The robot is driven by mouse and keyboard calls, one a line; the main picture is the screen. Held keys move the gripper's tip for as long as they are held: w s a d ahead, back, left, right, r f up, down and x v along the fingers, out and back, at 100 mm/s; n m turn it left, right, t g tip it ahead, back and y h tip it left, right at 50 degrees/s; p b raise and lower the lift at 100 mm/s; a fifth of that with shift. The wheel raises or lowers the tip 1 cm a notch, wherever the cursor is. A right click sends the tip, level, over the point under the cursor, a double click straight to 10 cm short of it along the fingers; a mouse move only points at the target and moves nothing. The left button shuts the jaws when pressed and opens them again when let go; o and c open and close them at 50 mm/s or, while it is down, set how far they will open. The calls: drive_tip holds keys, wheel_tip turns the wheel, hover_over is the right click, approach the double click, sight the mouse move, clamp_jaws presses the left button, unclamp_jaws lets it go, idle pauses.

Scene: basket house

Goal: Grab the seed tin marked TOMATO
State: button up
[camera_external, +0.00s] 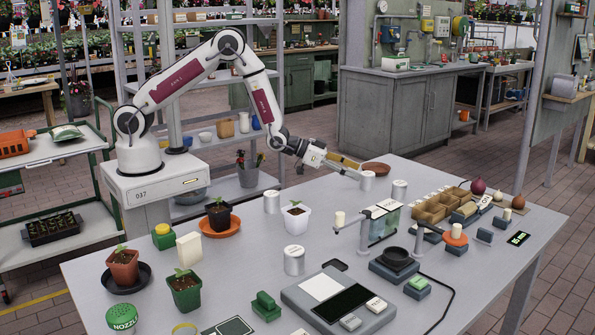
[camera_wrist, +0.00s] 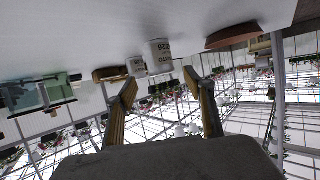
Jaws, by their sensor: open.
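My gripper (camera_external: 357,170) is open and empty above the far side of the grey table. A small pale tin (camera_external: 367,180) stands just beyond its fingertips. In the wrist view my gripper (camera_wrist: 161,85) has its fingers apart, and the nearer tin (camera_wrist: 161,57) appears ahead between them, not clasped. Its dark lettering seems to end in "ATO" with "2026", but the full word is not clear. A second tin (camera_external: 399,189) stands to the right; it also shows in the wrist view (camera_wrist: 137,66). Two more tins, one (camera_external: 272,202) at left and one (camera_external: 294,261) nearer the front, have unreadable labels.
A terracotta dish (camera_external: 377,168) lies close behind the nearer tin. A white pot with a seedling (camera_external: 295,222) stands left of centre. A stand with a greenish panel (camera_external: 384,222) and cardboard trays (camera_external: 432,212) are at right. The table around the nearer tin is fairly clear.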

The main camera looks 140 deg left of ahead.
sight(368, 173)
drive_tip(key=shift+w+a+f, duration=0.15)
drive_tip(key=shift+w+a, duration=0.1)
idle(0.3)
drive_tip(key=shift+x, duration=2.6)
drive_tip(key=shift+s, duration=0.1)
drive_tip(key=c, duration=1.2)
